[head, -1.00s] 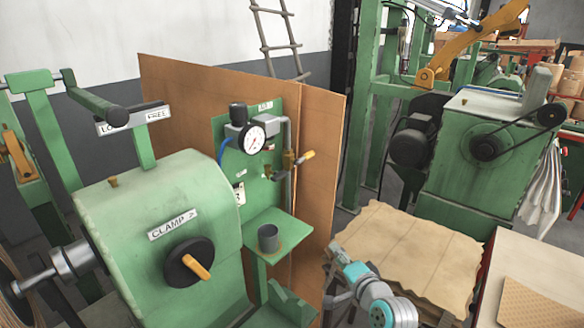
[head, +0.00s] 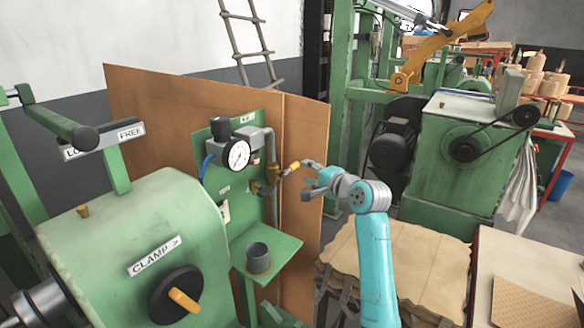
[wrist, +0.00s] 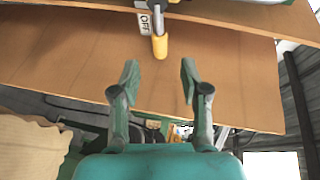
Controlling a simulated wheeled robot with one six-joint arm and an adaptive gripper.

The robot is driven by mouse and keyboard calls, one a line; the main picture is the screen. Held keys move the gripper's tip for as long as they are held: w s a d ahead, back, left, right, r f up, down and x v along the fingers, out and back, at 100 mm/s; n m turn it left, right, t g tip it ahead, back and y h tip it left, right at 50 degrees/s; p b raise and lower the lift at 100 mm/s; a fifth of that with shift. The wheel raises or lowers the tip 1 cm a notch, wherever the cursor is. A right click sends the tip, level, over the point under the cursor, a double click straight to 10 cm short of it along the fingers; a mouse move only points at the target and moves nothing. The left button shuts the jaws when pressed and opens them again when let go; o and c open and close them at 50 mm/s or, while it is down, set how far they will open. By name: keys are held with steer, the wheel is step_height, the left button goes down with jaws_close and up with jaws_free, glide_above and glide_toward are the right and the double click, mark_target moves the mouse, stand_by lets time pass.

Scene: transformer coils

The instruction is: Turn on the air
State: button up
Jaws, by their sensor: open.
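The air valve's yellow lever handle (head: 291,167) sticks out to the right from the pipework on the green air panel (head: 221,180). In the wrist view the yellow handle (wrist: 160,46) points toward me, beside a white label reading OFF (wrist: 144,22). A round white pressure gauge (head: 238,155) sits above and left of the handle. My gripper (head: 308,180) is open and empty, just right of the handle's end. In the wrist view my two fingers (wrist: 159,80) are spread, with the handle's tip ahead of the gap between them, seemingly not touching.
A brown board (head: 298,150) stands behind the panel. A green shelf (head: 285,247) with a grey cup (head: 258,258) is below the valve. The green clamp machine (head: 130,250) stands at the left. A pallet-like stack (head: 420,260) lies below my arm.

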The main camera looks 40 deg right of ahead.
mark_target(296, 168)
steer(key=w, duration=0.2)
steer(key=w+f, duration=0.1)
steer(key=w, duration=0.5)
steer(key=shift+d+f, duration=0.25)
jaws_close()
